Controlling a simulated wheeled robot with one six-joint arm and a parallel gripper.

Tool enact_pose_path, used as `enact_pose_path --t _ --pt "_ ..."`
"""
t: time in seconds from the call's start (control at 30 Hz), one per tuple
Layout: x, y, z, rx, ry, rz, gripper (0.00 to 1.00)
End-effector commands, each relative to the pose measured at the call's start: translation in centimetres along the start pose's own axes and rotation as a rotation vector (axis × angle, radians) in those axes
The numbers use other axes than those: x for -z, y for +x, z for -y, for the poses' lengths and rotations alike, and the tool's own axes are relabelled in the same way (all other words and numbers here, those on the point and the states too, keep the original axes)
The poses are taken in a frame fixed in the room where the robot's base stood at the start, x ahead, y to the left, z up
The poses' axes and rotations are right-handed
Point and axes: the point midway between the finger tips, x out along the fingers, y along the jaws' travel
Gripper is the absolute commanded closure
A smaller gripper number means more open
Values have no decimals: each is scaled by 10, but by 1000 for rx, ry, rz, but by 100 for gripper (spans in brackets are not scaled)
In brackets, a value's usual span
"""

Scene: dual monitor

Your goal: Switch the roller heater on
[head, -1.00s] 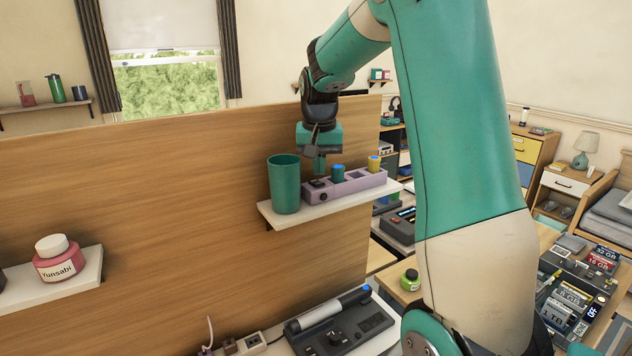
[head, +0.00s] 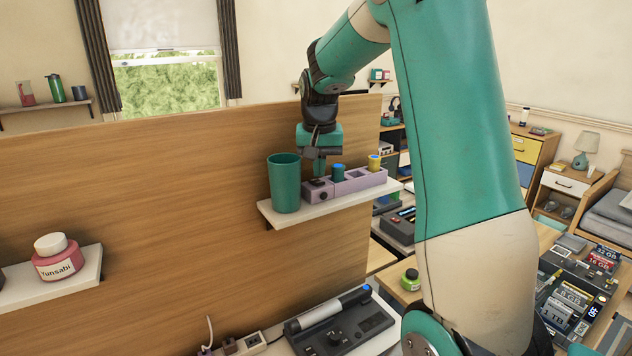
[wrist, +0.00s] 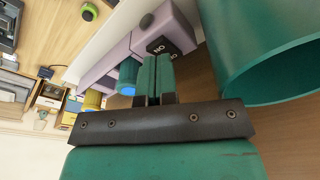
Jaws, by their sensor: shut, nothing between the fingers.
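The roller heater is a lilac box (head: 362,181) on the wall shelf, with a blue roller (head: 338,173) and a yellow roller (head: 374,163) standing in it. Its near end carries a dark switch (wrist: 162,46) lettered "ON", upside down in the wrist view, and a dark round knob (wrist: 146,20). My gripper (head: 319,172) points down over this end. In the wrist view my gripper (wrist: 152,57) is shut and empty, its tips right by the switch. Whether they touch it, and how the switch is tilted, I cannot tell.
A green cup (head: 285,184) stands close beside the heater and my gripper on the white shelf (head: 285,219). A wooden panel (head: 180,190) rises behind. A pink bottle (head: 57,258) sits on a lower shelf at left. A dark device (head: 340,325) lies below.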

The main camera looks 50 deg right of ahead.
Motion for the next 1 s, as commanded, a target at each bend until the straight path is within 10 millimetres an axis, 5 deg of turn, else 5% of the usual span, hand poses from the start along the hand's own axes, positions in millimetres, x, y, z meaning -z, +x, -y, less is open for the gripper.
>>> enact_pose_path --t 0.57,1.0 --pt "-1 7 0 -1 0 2 100" --pt "4 -26 0 0 0 1 100"
